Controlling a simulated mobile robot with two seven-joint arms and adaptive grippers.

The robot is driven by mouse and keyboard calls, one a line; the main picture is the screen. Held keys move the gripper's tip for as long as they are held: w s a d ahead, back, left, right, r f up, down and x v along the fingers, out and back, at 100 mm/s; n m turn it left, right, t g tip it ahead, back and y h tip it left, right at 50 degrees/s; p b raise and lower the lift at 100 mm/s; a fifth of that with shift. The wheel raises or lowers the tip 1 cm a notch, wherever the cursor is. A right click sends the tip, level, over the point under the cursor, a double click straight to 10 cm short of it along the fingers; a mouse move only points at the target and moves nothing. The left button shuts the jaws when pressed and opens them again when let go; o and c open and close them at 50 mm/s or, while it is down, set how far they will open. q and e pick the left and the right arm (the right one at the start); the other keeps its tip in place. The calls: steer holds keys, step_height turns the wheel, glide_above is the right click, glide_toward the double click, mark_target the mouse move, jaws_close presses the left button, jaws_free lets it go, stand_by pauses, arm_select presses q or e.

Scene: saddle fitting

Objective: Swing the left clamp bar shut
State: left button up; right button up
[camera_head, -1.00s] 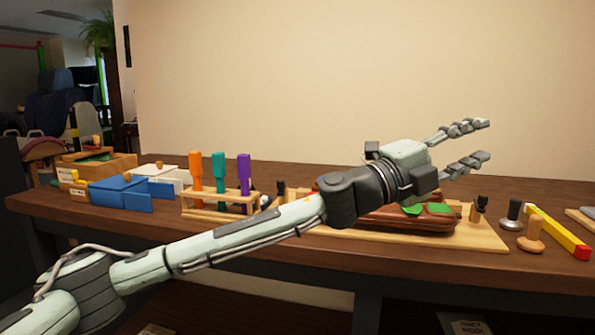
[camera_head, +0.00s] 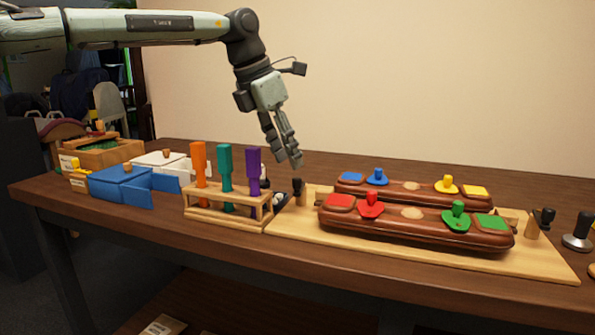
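The left clamp bar appears as a short wooden piece (camera_head: 303,197) with a black knob (camera_head: 297,185) at the left end of the pale wooden base board (camera_head: 330,240). It stands beside the two brown saddle pieces, not across them; its exact angle is hard to tell. My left gripper (camera_head: 293,163) hangs just above the black knob with its fingers pointing down. The fingers look close together, but they overlap in this view, and nothing shows between them. Contact with the knob is not clear. My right gripper is not in view.
The front saddle piece (camera_head: 400,222) bears red and green knobs, the rear one (camera_head: 410,193) blue and yellow. A similar clamp (camera_head: 532,228) stands at the right end. A rack (camera_head: 230,217) with orange, teal and purple tools stands close on the left, beside a blue box (camera_head: 120,186).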

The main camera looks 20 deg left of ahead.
mark_target(297, 178)
arm_select(q)
steer(key=x, duration=0.5)
steer(key=shift+d, duration=0.1)
jaws_close()
